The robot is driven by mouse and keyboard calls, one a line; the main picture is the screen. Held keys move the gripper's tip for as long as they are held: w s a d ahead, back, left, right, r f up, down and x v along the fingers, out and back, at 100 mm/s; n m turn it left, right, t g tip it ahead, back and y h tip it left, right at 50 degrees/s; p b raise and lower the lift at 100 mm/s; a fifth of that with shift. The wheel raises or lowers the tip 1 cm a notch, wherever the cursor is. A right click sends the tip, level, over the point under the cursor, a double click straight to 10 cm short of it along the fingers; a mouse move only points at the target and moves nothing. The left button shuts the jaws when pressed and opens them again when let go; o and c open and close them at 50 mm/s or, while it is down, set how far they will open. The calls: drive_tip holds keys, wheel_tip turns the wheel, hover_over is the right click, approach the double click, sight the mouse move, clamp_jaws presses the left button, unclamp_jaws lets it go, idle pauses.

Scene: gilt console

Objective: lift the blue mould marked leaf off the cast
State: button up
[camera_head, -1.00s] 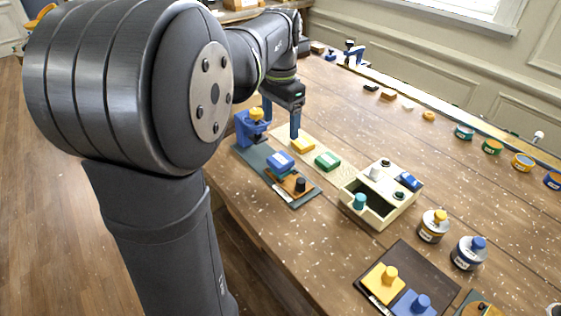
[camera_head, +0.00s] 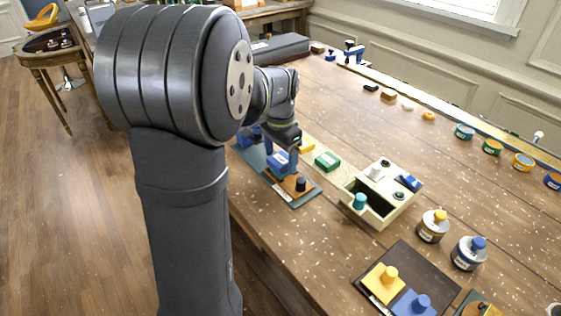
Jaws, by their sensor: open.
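A blue block with a white label (camera_head: 277,164) sits on the teal mat (camera_head: 305,200) at the near left of the table. Its marking is too small to read. My gripper (camera_head: 281,157) points down at this block, its blue fingers open. One finger shows at the block's right side; I cannot tell whether it touches. A blue piece with a round knob (camera_head: 414,304) sits on the dark tray (camera_head: 420,258) at the front, far from my gripper. I cannot tell which blue piece bears the leaf mark, and no cast can be made out under either.
Close by are a brown board with a black knob (camera_head: 300,185), a green block (camera_head: 327,160) and a yellow block (camera_head: 307,147). A cream divided box (camera_head: 372,212) stands to the right. A yellow knobbed piece (camera_head: 381,285) shares the dark tray. Round tins line the right.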

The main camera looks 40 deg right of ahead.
drive_tip(key=c, duration=1.2)
drive_tip(key=shift+r, duration=0.1)
